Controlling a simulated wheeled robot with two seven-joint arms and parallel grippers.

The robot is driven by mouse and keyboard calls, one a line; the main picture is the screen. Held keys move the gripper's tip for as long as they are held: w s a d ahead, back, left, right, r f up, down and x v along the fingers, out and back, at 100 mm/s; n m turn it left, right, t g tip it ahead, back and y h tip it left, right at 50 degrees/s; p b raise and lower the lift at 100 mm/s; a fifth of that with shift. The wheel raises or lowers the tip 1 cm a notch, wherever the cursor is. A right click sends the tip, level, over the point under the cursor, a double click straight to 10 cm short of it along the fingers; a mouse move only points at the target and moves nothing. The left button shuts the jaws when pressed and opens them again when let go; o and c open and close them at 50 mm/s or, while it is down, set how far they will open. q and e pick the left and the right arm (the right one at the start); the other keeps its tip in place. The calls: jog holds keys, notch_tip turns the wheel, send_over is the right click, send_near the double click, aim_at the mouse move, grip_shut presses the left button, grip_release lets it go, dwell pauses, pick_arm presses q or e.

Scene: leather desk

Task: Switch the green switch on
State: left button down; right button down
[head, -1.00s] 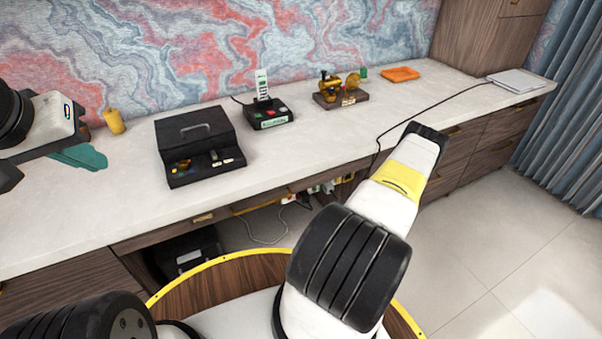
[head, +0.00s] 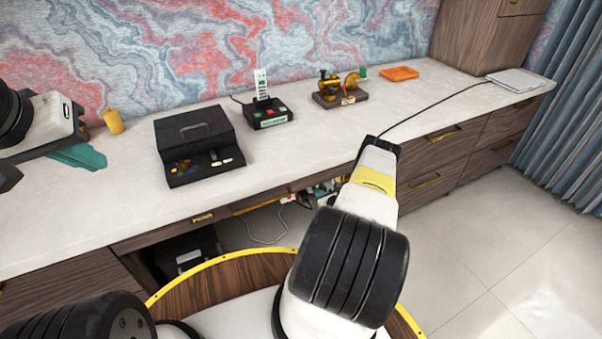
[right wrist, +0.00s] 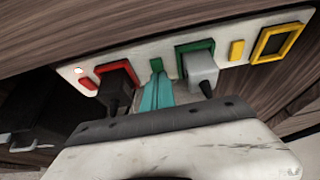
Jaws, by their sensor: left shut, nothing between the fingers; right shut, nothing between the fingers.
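In the right wrist view, the green switch (right wrist: 156,65) sits on a pale panel under the desk, between the red socket with a black plug (right wrist: 118,82) and the green socket with a grey plug (right wrist: 200,68). My right gripper (right wrist: 158,80) is shut and empty; its teal fingertips are at the green switch's lower edge. I cannot tell whether they touch it. My left gripper (head: 82,157) is shut and empty over the desk's left part.
The panel also has a red switch (right wrist: 86,83), a yellow switch (right wrist: 236,50) and an empty yellow socket (right wrist: 278,42). The plugs stick out close beside my right fingers. The desk top (head: 290,150) overhangs the panel. A black box (head: 198,140) stands on it.

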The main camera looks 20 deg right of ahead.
jog(key=shift+w, duration=0.2)
dwell(0.3)
jog(key=shift+w+r, duration=0.1)
jog(key=shift+r, duration=0.8)
